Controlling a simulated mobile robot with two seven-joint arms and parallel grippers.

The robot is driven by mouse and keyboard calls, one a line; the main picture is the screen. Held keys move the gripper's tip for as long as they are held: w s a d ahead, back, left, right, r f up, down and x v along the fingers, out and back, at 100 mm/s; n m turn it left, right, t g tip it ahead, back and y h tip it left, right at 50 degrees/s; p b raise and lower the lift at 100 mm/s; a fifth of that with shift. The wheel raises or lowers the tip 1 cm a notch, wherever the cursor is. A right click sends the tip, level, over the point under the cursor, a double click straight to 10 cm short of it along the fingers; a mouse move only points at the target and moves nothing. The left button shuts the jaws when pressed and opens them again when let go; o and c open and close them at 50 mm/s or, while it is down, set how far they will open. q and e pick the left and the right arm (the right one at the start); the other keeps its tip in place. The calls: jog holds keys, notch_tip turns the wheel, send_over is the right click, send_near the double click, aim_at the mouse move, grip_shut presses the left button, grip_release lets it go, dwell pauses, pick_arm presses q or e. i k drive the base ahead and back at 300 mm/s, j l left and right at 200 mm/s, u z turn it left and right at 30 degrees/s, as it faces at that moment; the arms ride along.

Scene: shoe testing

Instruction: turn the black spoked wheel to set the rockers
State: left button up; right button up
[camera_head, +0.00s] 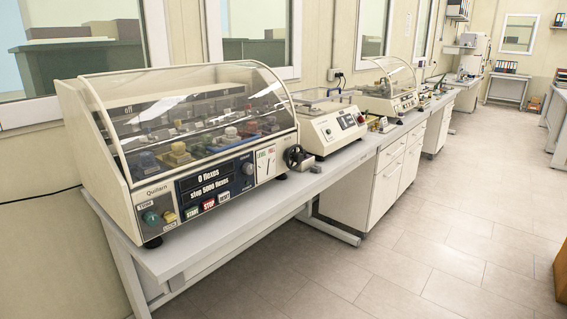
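The black spoked wheel (293,155) is on the lower right end of the large cream flexing machine (152,199), close to the bench's front edge. The machine's clear curved cover (190,100) is down over rows of clamps and small coloured parts; I cannot make out the rockers clearly among them. The display (206,182) reads "0 flexes" and "stop 5000 flexes". Green, red and white buttons sit below it. A level gauge (265,164) is just left of the wheel. Neither of my grippers is in view.
The machine stands on a grey bench (240,218). A second cream machine (330,122) stands close right of the wheel, and another covered machine (390,88) is farther back. White drawers (385,180) are under the bench. The tiled floor (440,220) in front is clear.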

aim_at(298, 158)
jog(key=i+l+u, duration=0.25)
jog(key=l, duration=0.3)
jog(key=l+u, duration=0.25)
jog(key=l, duration=0.3)
jog(key=i+l+u, duration=0.2)
jog(key=l, duration=0.4)
jog(key=k+j, duration=0.05)
jog(key=k, duration=0.05)
